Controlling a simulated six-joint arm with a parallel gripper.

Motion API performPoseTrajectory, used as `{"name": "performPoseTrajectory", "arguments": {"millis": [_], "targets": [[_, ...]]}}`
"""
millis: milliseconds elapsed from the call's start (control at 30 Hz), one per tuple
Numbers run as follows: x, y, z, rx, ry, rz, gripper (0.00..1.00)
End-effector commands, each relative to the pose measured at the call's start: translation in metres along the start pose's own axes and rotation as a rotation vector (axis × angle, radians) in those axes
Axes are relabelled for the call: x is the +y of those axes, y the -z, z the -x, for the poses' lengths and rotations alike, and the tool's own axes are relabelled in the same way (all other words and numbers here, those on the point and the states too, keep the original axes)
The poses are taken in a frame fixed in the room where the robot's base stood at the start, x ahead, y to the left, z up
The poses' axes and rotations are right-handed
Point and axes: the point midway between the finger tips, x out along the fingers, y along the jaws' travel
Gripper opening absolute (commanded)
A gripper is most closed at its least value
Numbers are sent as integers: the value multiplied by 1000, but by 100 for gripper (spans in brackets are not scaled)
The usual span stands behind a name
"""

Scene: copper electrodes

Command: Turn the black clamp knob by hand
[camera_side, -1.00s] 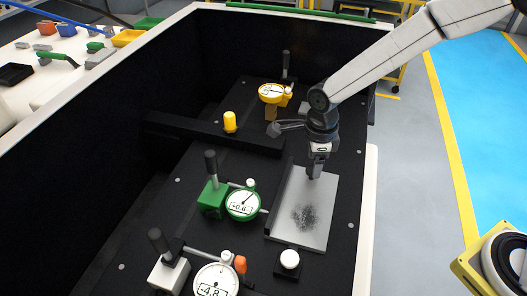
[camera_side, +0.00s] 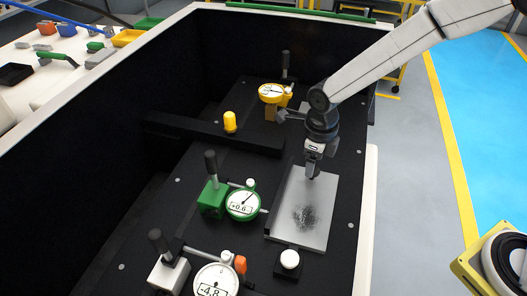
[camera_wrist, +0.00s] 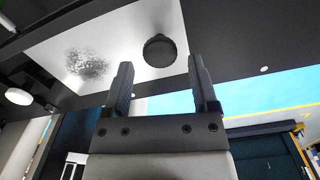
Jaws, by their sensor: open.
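The black clamp knob (camera_wrist: 160,50) is round and stands on the silvery metal plate (camera_wrist: 110,40) near its edge in the wrist view. My gripper (camera_wrist: 161,75) is open. Its two fingers reach toward the knob, one on each side of it in the picture; I cannot tell whether either touches it. In the side view my gripper (camera_side: 314,172) is over the far end of the plate (camera_side: 290,215), pointing down, and the knob is not clearly visible there. A dark speckled patch marks the plate.
A green-rimmed dial gauge (camera_side: 242,204) stands left of the plate, and a white-faced gauge (camera_side: 213,282) is nearer. A yellow gauge (camera_side: 271,93) stands farther back. A white knob (camera_side: 290,260) is at the plate's near end.

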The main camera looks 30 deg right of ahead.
Motion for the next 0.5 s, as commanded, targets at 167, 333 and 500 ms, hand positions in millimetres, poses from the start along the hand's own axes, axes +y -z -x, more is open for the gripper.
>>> {"name": "performPoseTrajectory", "arguments": {"millis": [167,333,500], "targets": [[0,0,-2,1,0,1,75],[0,0,-8,1,0,2,75],[0,0,-15,1,0,2,75]]}}
